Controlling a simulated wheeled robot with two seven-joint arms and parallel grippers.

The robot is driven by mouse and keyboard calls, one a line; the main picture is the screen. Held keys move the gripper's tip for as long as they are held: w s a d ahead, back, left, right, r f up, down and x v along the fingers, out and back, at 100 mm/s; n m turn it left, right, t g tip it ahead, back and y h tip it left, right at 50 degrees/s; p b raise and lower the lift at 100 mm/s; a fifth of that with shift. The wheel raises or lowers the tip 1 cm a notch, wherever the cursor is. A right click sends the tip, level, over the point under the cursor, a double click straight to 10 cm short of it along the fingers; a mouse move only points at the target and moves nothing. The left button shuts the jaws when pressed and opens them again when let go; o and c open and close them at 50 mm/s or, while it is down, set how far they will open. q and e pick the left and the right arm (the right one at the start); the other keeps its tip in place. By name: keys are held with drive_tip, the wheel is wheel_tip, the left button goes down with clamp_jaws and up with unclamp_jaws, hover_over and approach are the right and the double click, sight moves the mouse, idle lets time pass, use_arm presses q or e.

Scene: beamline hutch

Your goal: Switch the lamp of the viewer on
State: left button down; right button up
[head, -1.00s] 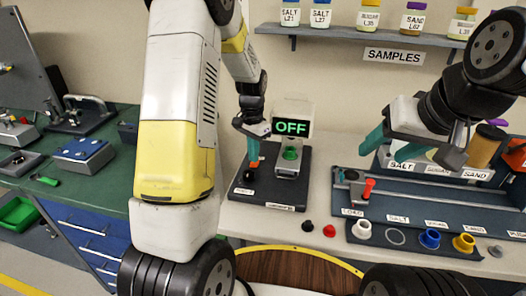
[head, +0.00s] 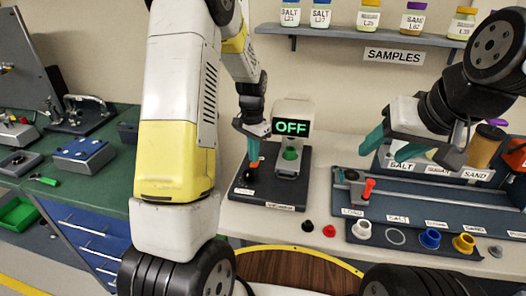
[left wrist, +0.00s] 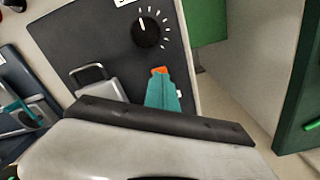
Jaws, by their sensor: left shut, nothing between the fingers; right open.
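The viewer (head: 288,110) stands on a dark base plate (head: 270,193), with a small display reading OFF in green. A black round knob (head: 248,176) sits at the left of that plate. In the left wrist view the knob (left wrist: 148,32) has a white pointer line and white marks around it. My left gripper (head: 253,160) is shut and empty, its teal fingers with orange tips pointing down close above the knob. In the left wrist view the fingertips (left wrist: 160,72) show just below the knob; I cannot tell whether they touch it. My right gripper (head: 390,147) is open and empty.
A green piece (head: 290,153) is at the viewer's stage. To the right lies a blue-grey tray (head: 400,205) with labels and coloured rings. A shelf (head: 370,36) of sample jars hangs above. Small black and red pieces lie in front. A green bench (head: 60,180) is at the left.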

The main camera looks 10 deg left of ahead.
use_arm(q)
drive_tip(key=shift+f, duration=0.9)
idle(0.3)
drive_tip(key=shift+r, duration=3.5)
drive_tip(key=shift+r, duration=0.1)
drive_tip(key=s+d+r+n+t+h, duration=0.1)
drive_tip(key=s+r+n+t, duration=0.2)
drive_tip(key=s+r, duration=0.5)
drive_tip(key=s+d+r+n+t+h, duration=0.1)
drive_tip(key=s+r+n+t, duration=0.1)
drive_tip(key=s+r, duration=0.7)
drive_tip(key=s+t, duration=0.1)
drive_tip(key=s, duration=0.6)
drive_tip(key=shift+s+n, duration=0.15)
drive_tip(key=shift+n, duration=0.25)
